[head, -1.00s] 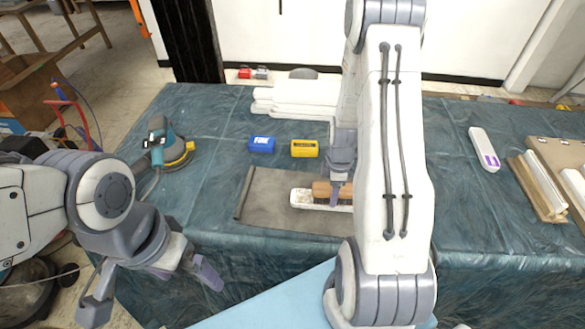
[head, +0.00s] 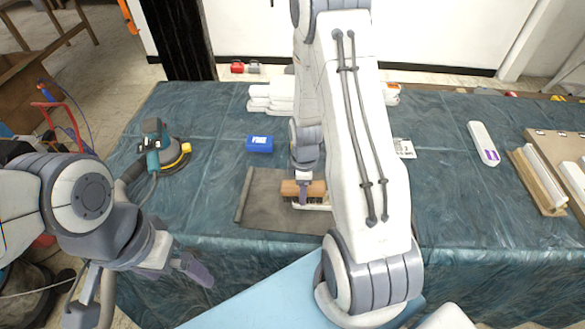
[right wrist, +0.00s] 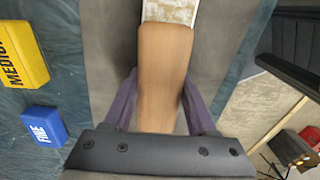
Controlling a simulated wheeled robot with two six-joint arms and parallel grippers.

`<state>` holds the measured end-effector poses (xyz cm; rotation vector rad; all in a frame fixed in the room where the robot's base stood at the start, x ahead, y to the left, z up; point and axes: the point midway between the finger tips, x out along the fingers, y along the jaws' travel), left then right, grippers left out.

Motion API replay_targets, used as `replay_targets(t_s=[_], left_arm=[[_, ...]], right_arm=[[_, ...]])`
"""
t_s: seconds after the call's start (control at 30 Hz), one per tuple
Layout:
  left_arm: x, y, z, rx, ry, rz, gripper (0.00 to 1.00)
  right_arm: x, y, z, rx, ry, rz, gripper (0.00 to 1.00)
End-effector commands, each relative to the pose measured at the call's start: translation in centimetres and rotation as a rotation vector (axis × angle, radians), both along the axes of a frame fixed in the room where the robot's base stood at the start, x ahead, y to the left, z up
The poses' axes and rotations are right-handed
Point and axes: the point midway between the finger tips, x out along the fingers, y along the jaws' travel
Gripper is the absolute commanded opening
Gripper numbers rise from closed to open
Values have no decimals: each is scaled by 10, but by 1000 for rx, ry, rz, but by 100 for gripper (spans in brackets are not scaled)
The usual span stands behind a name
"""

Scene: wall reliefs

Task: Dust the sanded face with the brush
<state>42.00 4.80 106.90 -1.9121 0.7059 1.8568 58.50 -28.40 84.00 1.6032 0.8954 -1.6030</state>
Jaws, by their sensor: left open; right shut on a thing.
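The brush, with a brown wooden back (head: 303,188) and pale bristles below, is in my right gripper (head: 304,193). It also shows in the right wrist view (right wrist: 163,75), between the purple fingers (right wrist: 160,105). The brush is over the left part of a white piece (head: 320,206) on a grey mat (head: 262,215). In the right wrist view the white piece (right wrist: 169,10) has tan, dusty patches on its face. Brush and arm hide most of it; I cannot tell whether the bristles touch. My left gripper (head: 140,290) is open and empty, in front of the table's left side.
A blue block marked FINE (head: 260,144) and a yellow block (right wrist: 20,55) lie near the mat. A sander (head: 160,155) stands on the left. White rolls (head: 270,98) lie behind, and a white-purple object (head: 484,144) and boards (head: 540,180) on the right.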

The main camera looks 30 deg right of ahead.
Motion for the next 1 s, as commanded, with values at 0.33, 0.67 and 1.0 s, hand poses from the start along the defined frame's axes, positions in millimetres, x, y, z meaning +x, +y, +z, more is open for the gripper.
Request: replay_targets(t_s=[0.33,0.67,1.0], left_arm=[[0,0,19,0,0,0,99],[0,0,46,0,0,0,99],[0,0,67,0,0,1,99]], right_arm=[[2,13,28,-1,-1,-1,5],[5,19,57,0,0,10,5],[7,25,81,-1,-1,21,5]])
